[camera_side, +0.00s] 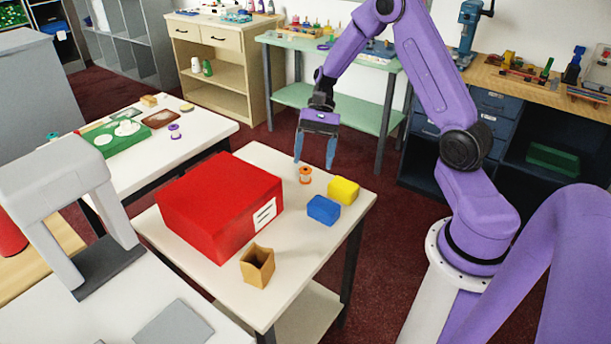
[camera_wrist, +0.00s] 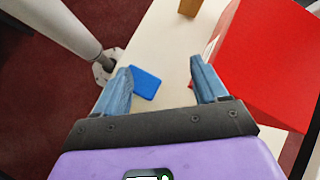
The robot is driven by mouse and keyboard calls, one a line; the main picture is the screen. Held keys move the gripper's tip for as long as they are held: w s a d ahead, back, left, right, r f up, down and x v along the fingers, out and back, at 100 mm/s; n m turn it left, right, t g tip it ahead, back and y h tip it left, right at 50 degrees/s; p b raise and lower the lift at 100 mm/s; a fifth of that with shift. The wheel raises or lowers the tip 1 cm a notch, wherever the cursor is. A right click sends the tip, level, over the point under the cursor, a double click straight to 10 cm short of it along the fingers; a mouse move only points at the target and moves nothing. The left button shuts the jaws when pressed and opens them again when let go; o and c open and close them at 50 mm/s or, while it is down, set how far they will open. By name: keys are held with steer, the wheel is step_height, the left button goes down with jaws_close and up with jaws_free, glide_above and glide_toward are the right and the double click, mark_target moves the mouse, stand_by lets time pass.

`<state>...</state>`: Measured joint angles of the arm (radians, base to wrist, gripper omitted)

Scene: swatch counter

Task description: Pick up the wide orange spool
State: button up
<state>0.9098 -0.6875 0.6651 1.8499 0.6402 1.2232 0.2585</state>
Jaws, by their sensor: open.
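The orange spool (camera_side: 305,175) stands upright on the white table, between the red box and the yellow block. It looks small, with wide ends and a narrower middle. My gripper (camera_side: 314,163) is open and empty, pointing down, with its fingertips just above the spool in the side view. The side view does not settle whether the fingers are directly over it or behind it. In the wrist view my gripper (camera_wrist: 161,68) shows its two blue fingers spread apart. I cannot see the spool there.
A large red box (camera_side: 220,205) stands left of the spool. A yellow block (camera_side: 343,190) and a blue block (camera_side: 323,209) sit to its right. An open brown container (camera_side: 257,265) is near the front of the white table (camera_side: 190,247). The blue block (camera_wrist: 146,82) also shows in the wrist view.

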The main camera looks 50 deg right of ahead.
steer(key=d+f+m+t+y, duration=0.1)
steer(key=d+f+m+t, duration=0.2)
steer(key=d+m, duration=0.35)
steer(key=w+d+f+m+t+y, duration=0.1)
steer(key=d+f+m+t, duration=0.25)
steer(key=d, duration=0.55)
steer(key=d+f+m+t+y, duration=0.1)
steer(key=d+f+m+t, duration=0.25)
steer(key=d, duration=0.45)
glide_toward(306, 173)
steer(key=w+f, duration=0.1)
steer(key=w+a+f, duration=0.1)
steer(key=f, duration=0.1)
steer(key=w+a+f, duration=0.1)
steer(key=shift+w+f, duration=0.15)
steer(key=shift+r+x, duration=0.15)
steer(key=shift+x, duration=1.15)
steer(key=shift+r+x, duration=0.2)
steer(key=shift+x, duration=1.1)
steer(key=shift+a, duration=0.1)
steer(key=c, duration=1)
